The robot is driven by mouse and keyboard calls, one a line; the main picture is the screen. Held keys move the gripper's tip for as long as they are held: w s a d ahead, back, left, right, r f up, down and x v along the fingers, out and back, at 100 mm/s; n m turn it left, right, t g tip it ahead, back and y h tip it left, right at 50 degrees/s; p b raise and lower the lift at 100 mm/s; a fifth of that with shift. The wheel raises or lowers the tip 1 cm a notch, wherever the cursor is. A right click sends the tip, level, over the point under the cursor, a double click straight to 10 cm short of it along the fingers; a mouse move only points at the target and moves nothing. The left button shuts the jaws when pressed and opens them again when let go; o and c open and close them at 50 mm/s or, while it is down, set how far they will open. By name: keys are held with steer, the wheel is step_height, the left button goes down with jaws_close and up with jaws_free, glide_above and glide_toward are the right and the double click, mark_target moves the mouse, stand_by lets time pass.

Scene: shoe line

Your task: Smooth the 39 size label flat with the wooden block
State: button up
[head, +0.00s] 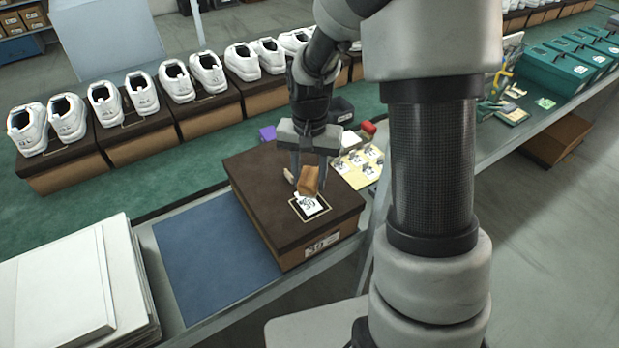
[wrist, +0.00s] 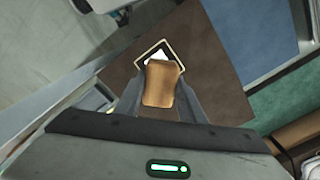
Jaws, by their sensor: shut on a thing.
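My gripper (head: 310,165) is shut on a wooden block (head: 309,181) above the lid of a brown shoe box (head: 258,172). In the wrist view the block (wrist: 162,84) sits between both fingers. The white 39 size label (head: 311,205) lies within a gold-edged black frame on the lid, close by the block's lower end. In the wrist view only a white piece of the label (wrist: 158,56) shows past the block; the rest is hidden. I cannot tell whether the block touches the label or whether the label lies fully flat. The box front bears a printed 39.
A sheet of labels (head: 358,168), a purple item (head: 268,133) and a red item (head: 368,127) lie behind the box. A blue mat (head: 215,262) lies left of it, with white stacked sheets (head: 75,285) beyond. White shoes on boxes line the back; teal boxes (head: 560,68) stand right.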

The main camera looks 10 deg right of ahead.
steer(key=shift+r+p, duration=1.1)
steer(key=shift+r, duration=0.45)
steer(key=shift+f, duration=0.1)
